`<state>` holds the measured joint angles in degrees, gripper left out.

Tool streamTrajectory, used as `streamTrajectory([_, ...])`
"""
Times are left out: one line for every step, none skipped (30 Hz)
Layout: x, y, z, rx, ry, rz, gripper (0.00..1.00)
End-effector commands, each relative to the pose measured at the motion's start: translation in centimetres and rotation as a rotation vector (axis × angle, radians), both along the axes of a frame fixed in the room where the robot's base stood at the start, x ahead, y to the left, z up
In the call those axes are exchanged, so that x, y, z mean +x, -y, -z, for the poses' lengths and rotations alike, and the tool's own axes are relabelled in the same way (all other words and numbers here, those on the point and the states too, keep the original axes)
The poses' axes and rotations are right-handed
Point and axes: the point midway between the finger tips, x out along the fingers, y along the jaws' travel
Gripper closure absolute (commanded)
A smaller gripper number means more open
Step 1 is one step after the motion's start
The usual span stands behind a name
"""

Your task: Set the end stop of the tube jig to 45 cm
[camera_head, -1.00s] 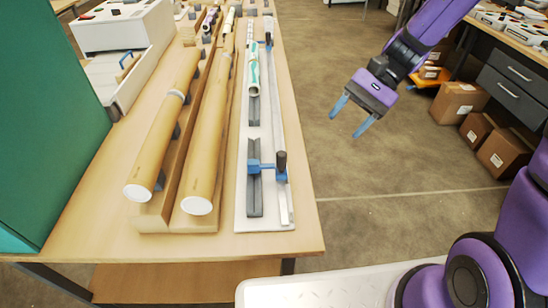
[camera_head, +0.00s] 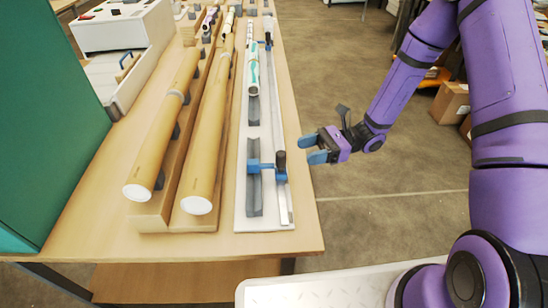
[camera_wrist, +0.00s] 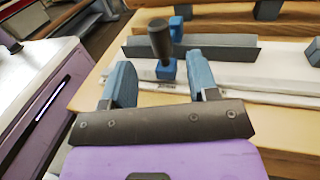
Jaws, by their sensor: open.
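The tube jig (camera_head: 241,215) is a long white board on the table's right side, with grey V-shaped cradles and a metal rail along its right edge. A blue end stop (camera_head: 267,170) with a black upright knob (camera_head: 281,160) sits on the rail near the front. A white and green tube (camera_head: 252,75) lies in the far part of the jig. My gripper (camera_head: 313,149) is open and empty, just right of the table edge and of the end stop. In the wrist view, the knob (camera_wrist: 160,40) and blue block (camera_wrist: 166,69) appear beyond and between my fingertips (camera_wrist: 160,72), apart from them.
Two long tan tubes with white ends, the nearer one (camera_head: 208,150), lie on a wooden rack left of the jig. A green panel (camera_head: 50,120) stands at far left. The floor right of the table is clear; cardboard boxes (camera_head: 452,102) stand further right.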

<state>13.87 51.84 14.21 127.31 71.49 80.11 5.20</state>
Motion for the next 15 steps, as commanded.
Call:
streamTrajectory([-0.2, -0.7, 0.0, 0.000, 0.000, -0.005, 0.46])
streamTrajectory([-0.3, -1.1, 0.0, 0.000, 0.000, -0.004, 0.46])
streamTrajectory([-0.5, -1.7, 0.0, -0.001, 0.000, -0.004, 0.46])
streamTrajectory([-0.6, -2.3, 0.0, -0.001, 0.000, -0.005, 0.46])
streamTrajectory([-0.7, -2.8, 0.0, -0.001, 0.000, -0.006, 0.46])
streamTrajectory([-0.9, -3.5, 0.0, -0.001, 0.000, -0.005, 0.46])
streamTrajectory([-1.1, -4.1, -0.1, 0.000, 0.000, -0.006, 0.46])
streamTrajectory([-1.2, -4.6, -0.1, 0.000, 0.000, -0.006, 0.46])
streamTrajectory([-1.3, -5.3, 0.0, -0.001, 0.000, -0.006, 0.46])
streamTrajectory([-1.4, -5.8, 0.0, -0.002, 0.000, -0.005, 0.46])
streamTrajectory([-1.6, -6.2, 0.0, -0.002, 0.000, -0.005, 0.46])
streamTrajectory([-1.7, -6.8, 0.0, -0.002, 0.000, -0.006, 0.46])
streamTrajectory([-1.8, -7.2, 0.0, -0.002, 0.000, -0.005, 0.46])
streamTrajectory([-1.9, -7.6, 0.0, -0.001, 0.000, -0.005, 0.46])
streamTrajectory([-2.0, -8.1, -0.1, -0.001, 0.000, -0.006, 0.46])
